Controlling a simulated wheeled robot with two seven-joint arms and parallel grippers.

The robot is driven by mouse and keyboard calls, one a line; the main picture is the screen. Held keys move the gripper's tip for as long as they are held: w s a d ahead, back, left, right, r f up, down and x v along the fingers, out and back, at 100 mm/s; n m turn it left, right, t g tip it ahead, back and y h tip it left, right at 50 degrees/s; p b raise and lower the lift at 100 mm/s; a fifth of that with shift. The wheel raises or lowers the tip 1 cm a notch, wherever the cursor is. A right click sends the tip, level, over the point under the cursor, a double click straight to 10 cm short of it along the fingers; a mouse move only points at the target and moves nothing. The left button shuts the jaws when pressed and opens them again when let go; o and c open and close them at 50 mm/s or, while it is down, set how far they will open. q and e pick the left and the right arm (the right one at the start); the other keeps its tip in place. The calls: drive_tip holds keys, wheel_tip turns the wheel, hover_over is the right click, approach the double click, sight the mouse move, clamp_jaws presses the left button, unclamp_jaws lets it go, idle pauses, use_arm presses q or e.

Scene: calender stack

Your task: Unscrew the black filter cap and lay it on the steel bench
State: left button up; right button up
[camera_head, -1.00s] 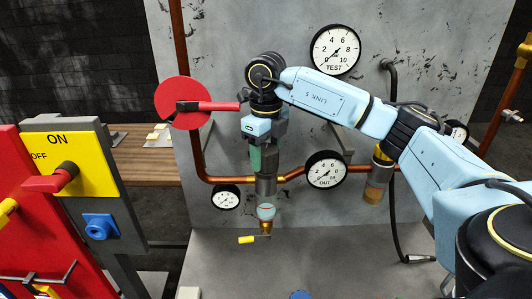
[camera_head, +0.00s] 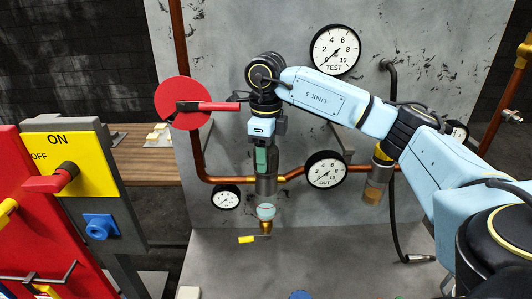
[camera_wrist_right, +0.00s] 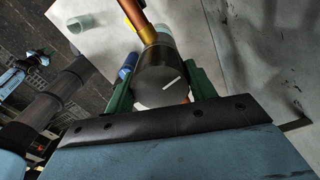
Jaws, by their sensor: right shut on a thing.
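The black filter cap (camera_wrist_right: 160,84) is a dark round cap with a white line on its top. It shows in the right wrist view between two green fingers. My right gripper (camera_head: 262,170) points down in the head view, shut on the cap at the top of the grey filter body (camera_head: 266,187). The gripper hides most of the cap there. I cannot tell whether the cap's thread is loose. The steel bench (camera_head: 335,265) is the grey surface below, and its visible middle is bare. My left gripper is not seen.
A clear bowl (camera_head: 265,212) and yellow tag (camera_head: 247,239) hang below the filter. The OUT gauge (camera_head: 325,169) is close on the right. A red disc (camera_head: 183,103) with a lever is at the left. A black hose (camera_head: 399,240) hangs at the right.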

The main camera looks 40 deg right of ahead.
drive_tip(key=shift+f, duration=0.1)
drive_tip(key=shift+n, duration=0.8)
drive_tip(key=shift+r+p, duration=0.9)
drive_tip(key=shift+r, duration=0.25)
drive_tip(key=shift+r, duration=0.1)
drive_tip(key=shift+r+p, duration=1.95)
drive_tip(key=shift+r, duration=0.55)
drive_tip(key=shift+f, duration=0.1)
